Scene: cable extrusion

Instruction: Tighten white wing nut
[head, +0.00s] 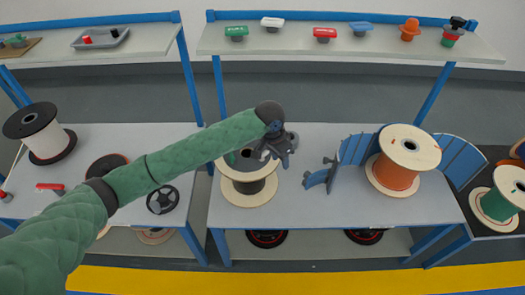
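A white wing nut (272,23) sits on the upper shelf, between a green and a red one. My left gripper (287,153) reaches in from the left, well below the shelf, in front of it and over the near table. Its dark fingers look spread apart, with nothing visible between them. It is by the upper right edge of a spool with pale wooden flanges (249,193), whose top is partly hidden by my arm. My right gripper is out of view.
The upper shelf (390,45) also holds green (237,32), red (324,33) and blue (361,28) wing nuts and an orange knob (410,30). A blue bracket (322,175) and an orange spool (396,173) stand on the table's right side. The table's front middle is clear.

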